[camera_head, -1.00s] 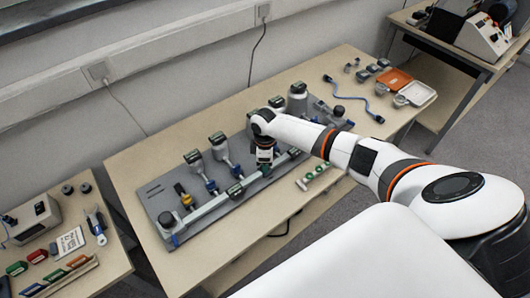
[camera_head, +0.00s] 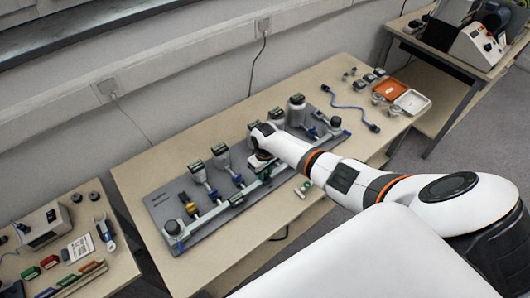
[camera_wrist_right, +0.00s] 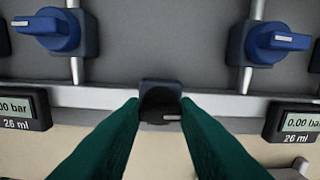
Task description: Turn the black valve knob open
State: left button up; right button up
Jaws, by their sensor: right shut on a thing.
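The black valve knob (camera_wrist_right: 160,101) sits on the grey rail, in the middle of the right wrist view. A pale pointer mark shows on its face, lying sideways to the right. The two green fingers of my right gripper (camera_wrist_right: 160,112) stand on either side of the knob and are shut on it. In the head view my right gripper (camera_head: 262,164) is over the middle of the grey valve board (camera_head: 163,199), and the arm hides the knob. My left gripper is not in view.
Two blue knobs (camera_wrist_right: 57,31) (camera_wrist_right: 277,43) sit above the black one. Small gauges flank it, the right one (camera_wrist_right: 299,121) reading 0.00 bar. Flasks stand along the board. An orange tray (camera_head: 389,88) and a blue cable (camera_head: 350,108) lie at the table's right.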

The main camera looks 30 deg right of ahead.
aim_at(265, 174)
jog(key=shift+m, duration=0.5)
jog(key=o, duration=1)
jog(key=shift+c, duration=0.2)
jog(key=shift+r, duration=0.1)
notch_tip(265, 174, up, 12)
